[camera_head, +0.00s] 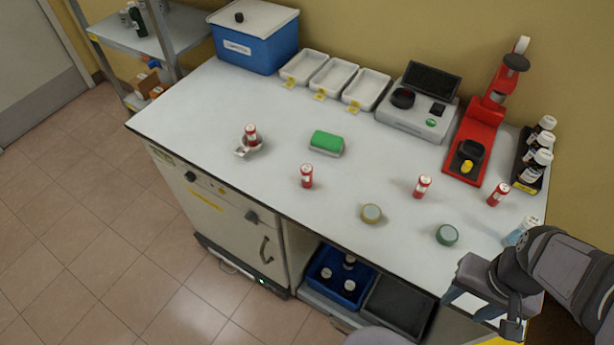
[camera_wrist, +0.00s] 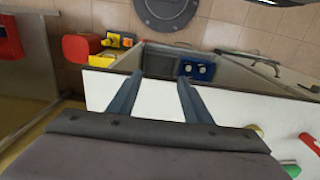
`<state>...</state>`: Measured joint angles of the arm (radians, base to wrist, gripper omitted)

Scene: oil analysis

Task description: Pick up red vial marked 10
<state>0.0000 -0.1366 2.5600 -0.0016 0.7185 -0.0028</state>
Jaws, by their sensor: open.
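Several red vials with white labels stand on the white bench in the head view. One red vial (camera_head: 251,135) stands in a small white dish at the left, another red vial (camera_head: 306,176) is near the middle, another red vial (camera_head: 422,187) is right of centre, and another red vial (camera_head: 497,194) is farther right. The label numbers are too small to read, so I cannot tell which is marked 10. My gripper (camera_wrist: 160,79) is open with nothing between its fingers. In the head view it hangs at the lower right, by the bench's front edge, away from the vials.
A green-topped block (camera_head: 327,142), a yellowish round lid (camera_head: 371,213) and a green round lid (camera_head: 447,235) lie among the vials. White trays (camera_head: 333,77), a scale (camera_head: 420,113), a red stand (camera_head: 478,140) and a bottle rack (camera_head: 525,178) line the back.

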